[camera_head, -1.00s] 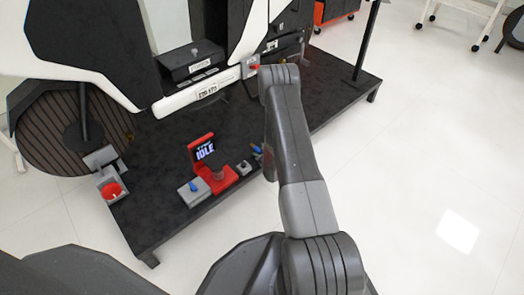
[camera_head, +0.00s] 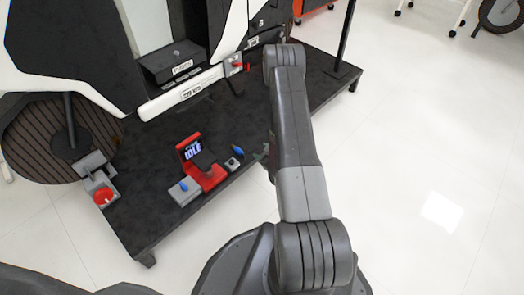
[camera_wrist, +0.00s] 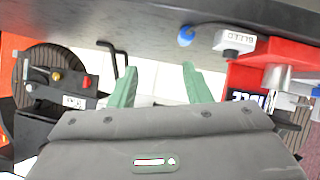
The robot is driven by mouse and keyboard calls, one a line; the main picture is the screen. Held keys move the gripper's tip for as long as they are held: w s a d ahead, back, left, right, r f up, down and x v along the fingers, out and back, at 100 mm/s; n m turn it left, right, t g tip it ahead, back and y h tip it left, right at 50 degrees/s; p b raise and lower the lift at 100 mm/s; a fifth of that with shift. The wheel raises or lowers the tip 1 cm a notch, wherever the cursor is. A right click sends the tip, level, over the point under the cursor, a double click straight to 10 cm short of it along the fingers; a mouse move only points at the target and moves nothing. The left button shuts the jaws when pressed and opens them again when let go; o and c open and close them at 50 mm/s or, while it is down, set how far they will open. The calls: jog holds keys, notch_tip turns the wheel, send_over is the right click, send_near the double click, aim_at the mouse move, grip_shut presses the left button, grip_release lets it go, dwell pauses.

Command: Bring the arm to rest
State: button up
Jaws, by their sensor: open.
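My arm (camera_head: 300,150) reaches forward over the right side of the dark bench, its links bent up and then down. My gripper shows in the wrist view (camera_wrist: 159,88) as two green fingers spread apart with nothing between them. In the head view the gripper is mostly hidden behind the arm; only a bit of green shows beside the forearm. A blue-tipped thing (camera_wrist: 186,36) lies ahead of the fingers and apart from them; it also shows in the head view (camera_head: 237,150).
A red device with an IDLE screen (camera_head: 192,150), a grey box with a blue knob (camera_head: 184,191) and a small BLEED box (camera_wrist: 235,40) stand on the dark bench (camera_head: 150,215). A white-and-black machine stands behind.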

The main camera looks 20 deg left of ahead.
aim_at(249, 150)
jog(key=b+x, duration=0.4)
jog(key=x, duration=0.8)
jog(key=shift+w, duration=0.1)
